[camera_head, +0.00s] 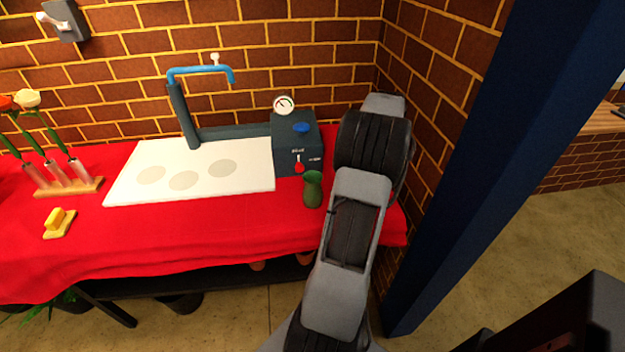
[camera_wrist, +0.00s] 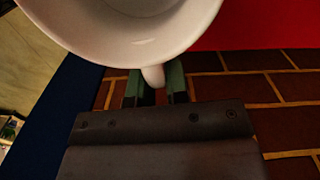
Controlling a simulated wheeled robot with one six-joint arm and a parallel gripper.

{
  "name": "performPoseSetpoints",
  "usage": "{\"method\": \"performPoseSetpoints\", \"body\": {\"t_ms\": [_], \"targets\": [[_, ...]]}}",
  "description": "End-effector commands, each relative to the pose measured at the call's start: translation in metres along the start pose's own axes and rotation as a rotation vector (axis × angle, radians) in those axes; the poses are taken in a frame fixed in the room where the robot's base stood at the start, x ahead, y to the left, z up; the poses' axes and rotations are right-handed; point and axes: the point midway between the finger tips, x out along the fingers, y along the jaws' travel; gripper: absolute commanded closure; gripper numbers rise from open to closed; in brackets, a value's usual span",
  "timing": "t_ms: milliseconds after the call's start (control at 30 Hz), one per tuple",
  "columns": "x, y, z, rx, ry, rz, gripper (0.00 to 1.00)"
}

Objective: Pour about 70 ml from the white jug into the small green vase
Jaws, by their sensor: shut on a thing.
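The white jug (camera_wrist: 130,28) fills the top of the wrist view, with its round mouth facing the camera. My gripper (camera_wrist: 155,88) is shut on the jug's handle, which shows between the two green-tipped fingers. The jug's inside looks plain white where it shows, and I cannot tell the liquid level. The small green vase (camera_head: 313,190) stands upright near the right end of the red-covered table, just left of my arm in the head view. In that view, the jug and my gripper are hidden behind my arm. The vase does not show in the wrist view.
The red-covered table (camera_head: 200,225) holds a white board (camera_head: 125,185) with grey discs and a dark box (camera_head: 284,160) with a gauge behind the vase. A flower stand (camera_head: 85,186) and yellow block (camera_head: 58,222) are at left. A brick wall and blue post (camera_head: 470,150) bound the right.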

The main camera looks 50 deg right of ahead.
Motion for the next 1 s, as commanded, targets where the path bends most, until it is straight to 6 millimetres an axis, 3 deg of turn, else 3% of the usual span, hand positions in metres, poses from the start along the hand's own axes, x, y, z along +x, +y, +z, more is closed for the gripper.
{"method": "performPoseSetpoints", "body": {"t_ms": [333,1000], "targets": [[0.021,0.022,-0.011,0.107,0.001,-0.003,1.00],[0.011,0.021,0.000,0.105,0.108,0.000,1.00]]}}
